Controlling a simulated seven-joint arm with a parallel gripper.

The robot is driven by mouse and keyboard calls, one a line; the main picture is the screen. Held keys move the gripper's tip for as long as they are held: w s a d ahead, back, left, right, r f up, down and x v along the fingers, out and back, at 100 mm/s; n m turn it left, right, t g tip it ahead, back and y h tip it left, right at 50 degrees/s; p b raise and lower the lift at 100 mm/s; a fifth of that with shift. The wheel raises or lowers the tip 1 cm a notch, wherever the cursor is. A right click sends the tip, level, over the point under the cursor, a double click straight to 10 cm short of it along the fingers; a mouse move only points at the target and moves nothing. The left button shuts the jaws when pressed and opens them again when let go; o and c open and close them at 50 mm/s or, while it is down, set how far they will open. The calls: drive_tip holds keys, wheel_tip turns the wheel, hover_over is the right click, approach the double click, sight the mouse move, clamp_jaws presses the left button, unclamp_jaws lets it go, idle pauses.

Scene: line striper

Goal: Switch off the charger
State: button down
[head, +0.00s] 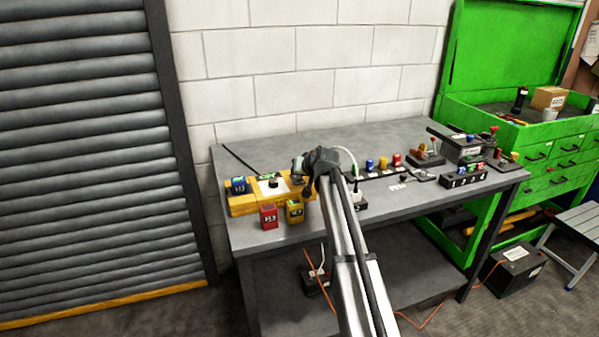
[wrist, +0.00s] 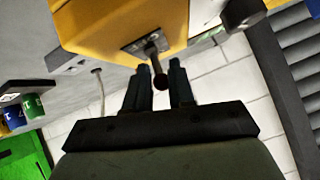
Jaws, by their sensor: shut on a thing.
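The yellow charger (head: 243,206) lies along the left front of the grey workbench, with a white panel and a black knob on top. In the wrist view the yellow charger (wrist: 110,22) fills the top of the picture. A metal plate on its end face carries a toggle lever (wrist: 153,58) with a dark round tip. My gripper (wrist: 158,72) has one finger on each side of this lever and is shut on it. In the head view my gripper (head: 306,186) is at the charger's right end, where my arm hides the toggle and that end.
Coloured pieces on a dark strip (head: 375,172), clamps and boxes stand to the right. A white wall is behind the bench.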

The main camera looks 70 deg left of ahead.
drive_tip(key=shift+s, duration=0.15)
drive_tip(key=c, duration=1.1)
unclamp_jaws()
drive_tip(key=shift+o, duration=0.2)
drive_tip(key=shift+d, duration=0.1)
drive_tip(key=v, duration=1.3)
drive_tip(key=shift+d+r, duration=0.25)
